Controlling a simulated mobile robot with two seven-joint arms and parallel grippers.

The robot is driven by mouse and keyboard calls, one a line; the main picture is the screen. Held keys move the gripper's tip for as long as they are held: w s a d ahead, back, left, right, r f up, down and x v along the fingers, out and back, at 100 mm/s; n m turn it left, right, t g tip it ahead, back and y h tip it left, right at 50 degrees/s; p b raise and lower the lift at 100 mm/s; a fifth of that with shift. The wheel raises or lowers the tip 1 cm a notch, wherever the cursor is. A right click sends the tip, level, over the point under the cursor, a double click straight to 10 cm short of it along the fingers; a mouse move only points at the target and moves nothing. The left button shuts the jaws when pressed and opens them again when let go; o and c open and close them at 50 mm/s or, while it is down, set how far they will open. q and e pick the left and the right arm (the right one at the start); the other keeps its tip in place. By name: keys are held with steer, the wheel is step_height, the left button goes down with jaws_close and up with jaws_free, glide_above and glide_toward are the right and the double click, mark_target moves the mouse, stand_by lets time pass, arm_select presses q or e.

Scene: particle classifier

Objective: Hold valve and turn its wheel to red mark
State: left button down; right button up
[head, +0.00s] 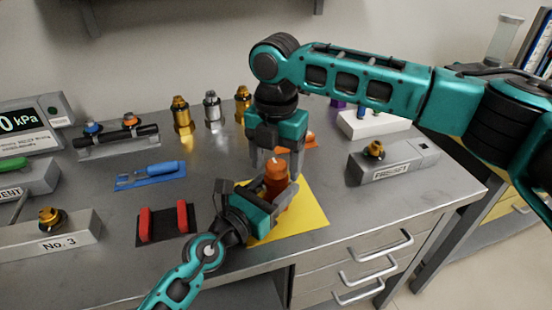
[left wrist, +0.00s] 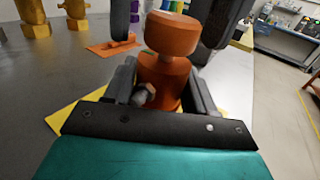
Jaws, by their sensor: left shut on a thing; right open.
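The orange valve (head: 279,188) stands upright over a yellow mat (head: 312,213), its round wheel (left wrist: 172,32) on top. My left gripper (head: 272,198) comes from the front left and is shut on the valve's body; its fingers lie on both sides of the body in the left wrist view (left wrist: 163,88). My right gripper (head: 276,162) points straight down from above. It is open, with one finger on each side of the wheel; I cannot tell whether they touch it. I cannot make out a red mark on the valve.
Gold and silver fittings (head: 212,110) stand behind to the left. A grey block with a brass fitting (head: 395,163) is at right. The drawer-side table edge is close in front.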

arm_select(q)
steer(key=shift+s+d+f, duration=0.1)
steer(key=shift+s+f, duration=0.05)
steer(key=shift+f, duration=0.25)
arm_select(e)
steer(key=shift+c, duration=0.5)
steer(key=c, duration=1)
